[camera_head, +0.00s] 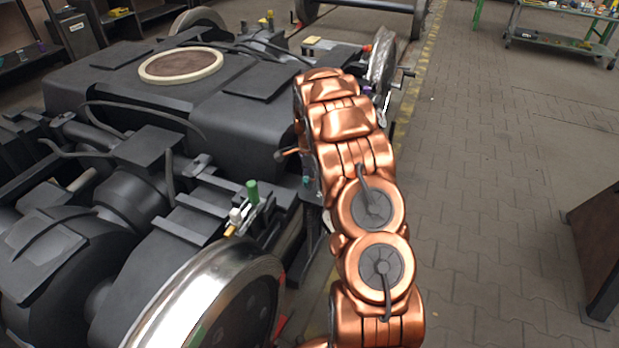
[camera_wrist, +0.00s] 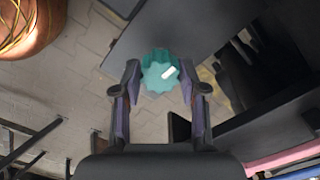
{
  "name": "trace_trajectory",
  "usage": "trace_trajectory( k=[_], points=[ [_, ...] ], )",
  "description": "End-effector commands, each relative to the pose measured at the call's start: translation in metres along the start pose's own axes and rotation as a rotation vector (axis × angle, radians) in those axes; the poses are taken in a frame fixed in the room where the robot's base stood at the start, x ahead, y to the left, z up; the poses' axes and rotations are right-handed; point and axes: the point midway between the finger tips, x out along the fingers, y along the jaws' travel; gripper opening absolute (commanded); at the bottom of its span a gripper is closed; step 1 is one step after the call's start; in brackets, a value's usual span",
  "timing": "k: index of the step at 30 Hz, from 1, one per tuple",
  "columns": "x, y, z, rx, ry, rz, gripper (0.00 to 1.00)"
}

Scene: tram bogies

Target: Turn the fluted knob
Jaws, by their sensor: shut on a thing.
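The fluted knob (camera_wrist: 160,72) is teal with a scalloped rim and a white mark on its face, right of centre. It sits between the two fingertips of my gripper (camera_wrist: 163,88) in the wrist view, and the gripper is shut on it. The white mark points up and to the right. In the head view a small teal spot (camera_head: 306,181) shows beside my copper arm, likely the same knob. My gripper is hidden behind the arm there.
The dark bogie frame (camera_head: 215,95) fills the left, with a shiny wheel (camera_head: 215,300) in front. A green-capped part (camera_head: 252,192) and an orange-tipped lever (camera_head: 288,153) stand near my arm. A crank handle (camera_head: 405,72) is beyond it.

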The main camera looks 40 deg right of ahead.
Motion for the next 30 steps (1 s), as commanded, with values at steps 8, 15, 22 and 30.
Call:
trace_trajectory(
  k=[8,15,22,30],
  points=[
    [0.0,0.0004,0.0001,-0.005,0.0,0.001,0.07],
    [-0.0008,0.0002,0.0009,-0.069,0.0,0.001,0.07],
    [-0.002,-0.0003,0.001,-0.227,-0.001,0.0,0.07],
    [-0.0024,-0.0008,0.0008,-0.48,0.001,-0.002,0.07]
  ],
)
